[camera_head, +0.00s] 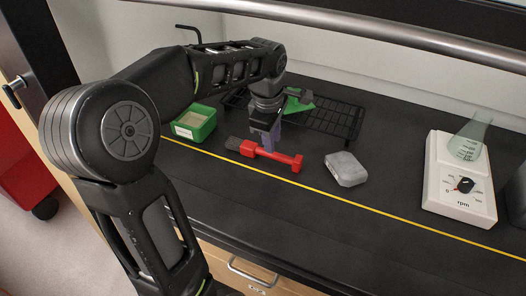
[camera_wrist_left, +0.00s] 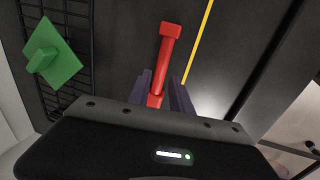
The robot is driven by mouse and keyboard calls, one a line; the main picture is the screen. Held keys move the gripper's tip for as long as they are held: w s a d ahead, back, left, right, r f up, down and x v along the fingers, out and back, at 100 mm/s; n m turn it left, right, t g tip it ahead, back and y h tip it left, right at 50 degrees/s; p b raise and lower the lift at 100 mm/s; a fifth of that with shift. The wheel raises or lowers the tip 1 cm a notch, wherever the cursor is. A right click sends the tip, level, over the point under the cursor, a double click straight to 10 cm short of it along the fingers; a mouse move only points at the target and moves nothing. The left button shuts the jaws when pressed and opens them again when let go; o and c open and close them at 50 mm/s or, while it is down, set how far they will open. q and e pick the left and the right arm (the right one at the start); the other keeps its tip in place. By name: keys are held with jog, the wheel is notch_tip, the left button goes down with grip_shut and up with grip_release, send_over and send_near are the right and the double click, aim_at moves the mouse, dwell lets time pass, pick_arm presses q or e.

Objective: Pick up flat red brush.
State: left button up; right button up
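The flat red brush (camera_head: 282,159) lies on the dark bench top near the yellow line, its dark bristle end to the left and its blocky red handle end to the right. In the left wrist view its handle (camera_wrist_left: 166,58) runs up from between the fingers. My left gripper (camera_head: 267,141) points down over the brush's middle. Its purple fingers (camera_wrist_left: 162,80) stand on either side of the brush, with narrow gaps showing, so it looks open. The bristle end is hidden in the wrist view. My right gripper is not in view.
A green bin (camera_head: 195,122) stands left of the brush. A black wire rack (camera_head: 335,117) with a green object (camera_head: 298,103) lies behind. A grey block (camera_head: 346,169) sits to the right. A white rpm device (camera_head: 458,185) bearing a flask (camera_head: 469,138) stands farther right.

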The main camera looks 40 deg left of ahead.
aim_at(263, 152)
pick_arm(q)
jog(key=shift+f, duration=0.25)
jog(key=shift+w+a+f+p, duration=0.1)
jog(key=shift+w+f+p, duration=0.15)
jog(key=shift+f, duration=1.05)
jog(key=shift+w+a+f+p, duration=0.1)
jog(key=shift+w+f, duration=0.1)
jog(key=shift+f, duration=1.1)
jog(key=shift+d, duration=0.1)
grip_shut()
